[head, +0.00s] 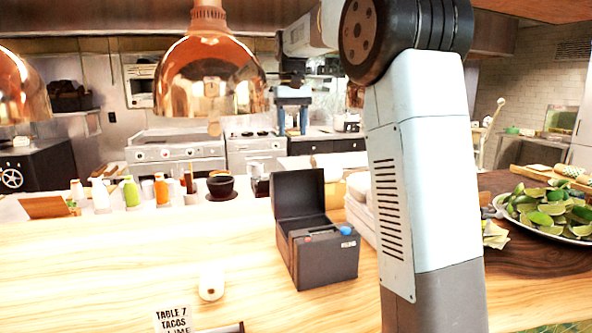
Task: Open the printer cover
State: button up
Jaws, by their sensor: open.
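The printer (325,257) is a dark grey box on the light wooden counter, in the middle of the head view. Its cover (299,193) stands raised, hinged at the back, with the inside exposed. A blue button and a small red part show on the printer's top front. My gripper (292,131) hangs fingers down, above the raised cover in the picture and apart from it. Its two fingers are spread with nothing visible between them. How far behind the printer it is, I cannot tell.
A white paper roll (211,282) and a printed ticket (174,319) lie on the counter at front left. Stacked white plates (360,213) stand right of the printer, partly behind my arm. A lime platter (550,212) is at right. Copper lamps (211,75) hang above; bottles (132,193) line the back left.

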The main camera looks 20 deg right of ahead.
send_over(296, 191)
jog(key=w, duration=0.3)
jog(key=f, duration=1.2)
jog(key=shift+s+a+f, duration=0.15)
jog(key=shift+s+f, duration=0.05)
grip_shut()
